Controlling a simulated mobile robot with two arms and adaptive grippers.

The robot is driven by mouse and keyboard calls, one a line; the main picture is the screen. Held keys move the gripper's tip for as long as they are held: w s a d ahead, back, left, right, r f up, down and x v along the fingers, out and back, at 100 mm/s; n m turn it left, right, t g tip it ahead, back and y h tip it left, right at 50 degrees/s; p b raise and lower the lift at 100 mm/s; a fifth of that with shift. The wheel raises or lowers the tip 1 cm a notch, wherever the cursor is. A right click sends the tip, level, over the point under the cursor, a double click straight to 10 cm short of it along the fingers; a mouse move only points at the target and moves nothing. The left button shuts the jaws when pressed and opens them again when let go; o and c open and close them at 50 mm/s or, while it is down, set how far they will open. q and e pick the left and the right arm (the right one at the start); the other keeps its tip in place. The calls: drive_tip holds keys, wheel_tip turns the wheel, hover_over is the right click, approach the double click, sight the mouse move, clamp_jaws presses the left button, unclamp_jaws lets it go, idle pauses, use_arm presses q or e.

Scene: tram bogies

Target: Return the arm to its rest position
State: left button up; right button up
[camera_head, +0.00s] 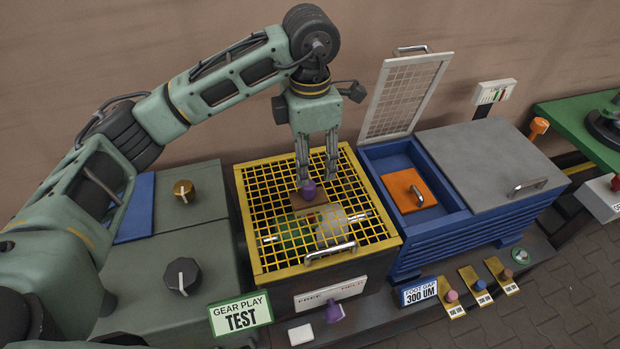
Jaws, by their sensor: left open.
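My left arm (212,90) reaches in from the left and bends down over the yellow mesh cage (262,215). My left gripper (317,180) points down with its two fingers apart, just above the mesh. A purple knob (308,190) shows by the left fingertip; whether it touches the finger cannot be told. A brownish part, a green part and a round pale part lie under or at the mesh, partly hidden by the bars. My right gripper is not in view.
Right of the cage stands a blue box (430,238) with an orange plate (408,190), a raised mesh lid (404,95) and a grey cover (490,160). A green-grey unit with a black knob (182,276) is at left. Signs and small coloured knobs line the front.

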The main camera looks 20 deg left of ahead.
use_arm(q)
drive_tip(key=shift+r, duration=0.8)
